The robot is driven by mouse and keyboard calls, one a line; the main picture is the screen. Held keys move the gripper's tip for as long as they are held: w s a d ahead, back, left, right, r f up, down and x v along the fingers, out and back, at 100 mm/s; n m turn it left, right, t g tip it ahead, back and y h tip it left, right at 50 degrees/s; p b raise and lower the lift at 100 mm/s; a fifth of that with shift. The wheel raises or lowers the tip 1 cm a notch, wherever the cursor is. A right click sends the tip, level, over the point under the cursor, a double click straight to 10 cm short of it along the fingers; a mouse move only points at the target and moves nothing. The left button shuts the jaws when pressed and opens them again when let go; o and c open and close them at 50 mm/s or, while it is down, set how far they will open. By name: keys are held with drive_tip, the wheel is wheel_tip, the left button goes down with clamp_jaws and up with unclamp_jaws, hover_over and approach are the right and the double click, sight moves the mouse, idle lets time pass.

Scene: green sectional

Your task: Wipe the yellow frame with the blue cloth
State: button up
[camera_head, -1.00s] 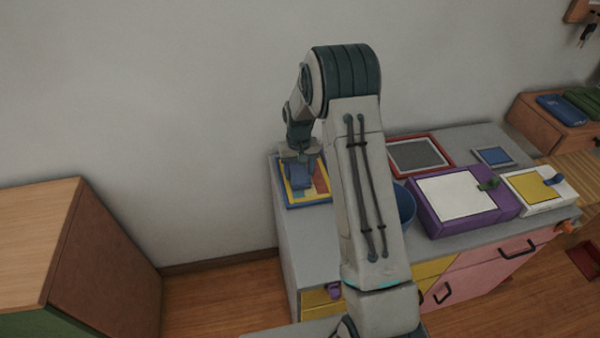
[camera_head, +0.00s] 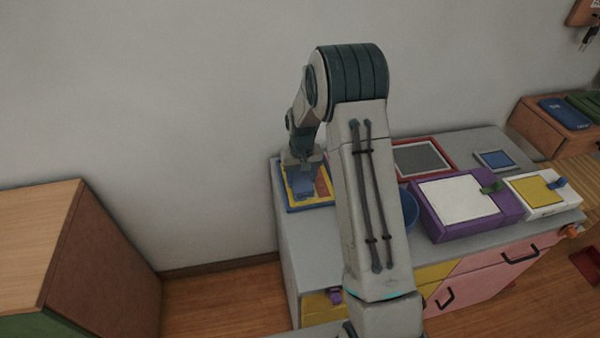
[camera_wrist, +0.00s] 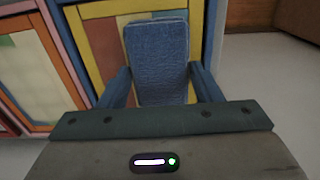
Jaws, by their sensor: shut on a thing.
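The yellow frame (camera_head: 327,198) has a blue outer border and a multi-coloured panel, and lies on the far left end of the grey counter top. In the wrist view the yellow frame (camera_wrist: 93,58) fills the upper middle. The blue cloth (camera_head: 302,184) is a folded rectangular pad over the frame's left part; it also shows in the wrist view (camera_wrist: 158,62). My gripper (camera_head: 300,166) is shut on the cloth, with blue fingers at both its sides in the wrist view. I cannot tell whether the cloth touches the frame. The cloth hides part of the panel.
My arm crosses the counter (camera_head: 312,245) and partly hides a blue bowl (camera_head: 409,208). A red frame (camera_head: 450,166) lies behind, and a purple box (camera_head: 470,222) and a white box (camera_head: 560,205) stand to the right. A wooden cabinet (camera_head: 110,240) stands left, across a floor gap.

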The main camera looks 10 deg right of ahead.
drive_tip(key=shift+w, duration=2.1)
drive_tip(key=shift+s+f, duration=0.1)
drive_tip(key=shift+s, duration=1.05)
wheel_tip(320, 180, up, 9)
drive_tip(key=p, duration=0.4)
drive_tip(key=shift+p, duration=0.3)
drive_tip(key=s+f, duration=0.1)
drive_tip(key=s, duration=0.2)
drive_tip(key=s+f, duration=0.2)
drive_tip(key=s, duration=0.2)
drive_tip(key=s+f, duration=0.2)
drive_tip(key=s, duration=0.2)
drive_tip(key=shift+s+f, duration=0.15)
drive_tip(key=shift+s, duration=0.05)
